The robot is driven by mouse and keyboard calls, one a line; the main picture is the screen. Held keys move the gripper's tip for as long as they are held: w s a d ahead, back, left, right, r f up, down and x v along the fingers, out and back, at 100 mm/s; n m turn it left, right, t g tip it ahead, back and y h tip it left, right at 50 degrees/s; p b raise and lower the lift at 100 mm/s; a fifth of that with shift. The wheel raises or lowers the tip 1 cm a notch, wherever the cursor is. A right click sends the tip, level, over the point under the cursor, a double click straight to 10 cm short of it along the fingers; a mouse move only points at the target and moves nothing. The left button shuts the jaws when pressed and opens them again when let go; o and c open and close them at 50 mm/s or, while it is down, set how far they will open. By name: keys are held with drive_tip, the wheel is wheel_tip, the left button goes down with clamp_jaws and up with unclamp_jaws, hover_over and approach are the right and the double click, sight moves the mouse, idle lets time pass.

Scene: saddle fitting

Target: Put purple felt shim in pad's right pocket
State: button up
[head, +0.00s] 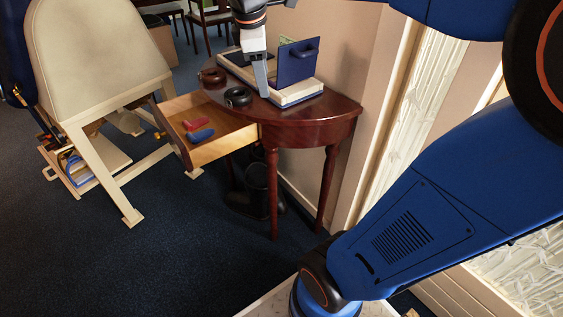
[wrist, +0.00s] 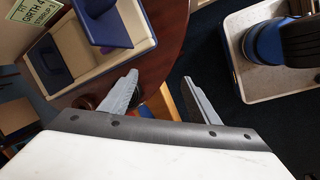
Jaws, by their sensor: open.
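The drawer (head: 222,148) of the table stands pulled open and holds a red piece (head: 196,123) and a blue piece (head: 201,135). My gripper (head: 262,80) is over the table beside the cream tray, pointing down. In the wrist view my gripper (wrist: 160,85) has its fingers spread with nothing between them.
Dark boots (head: 258,190) stand below. Stand legs reach towards the drawer. Carpet is open at the lower left.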

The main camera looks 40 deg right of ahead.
drive_tip(key=s+a+f+m+t+y, duration=0.1)
drive_tip(key=s+a+f+m, duration=0.2)
drive_tip(key=s+f+m, duration=0.2)
drive_tip(key=s+a+f+m+t+y, duration=0.1)
drive_tip(key=s+a+f+m, duration=0.2)
drive_tip(key=s, duration=0.9)
wheel_tip(320, 180, down, 6)
drive_tip(key=m, duration=0.3)
drive_tip(key=shift+s+a+r+m+t+y, duration=0.25)
drive_tip(key=shift+s+m+t+y, duration=0.05)
drive_tip(key=shift+t+y, duration=0.1)
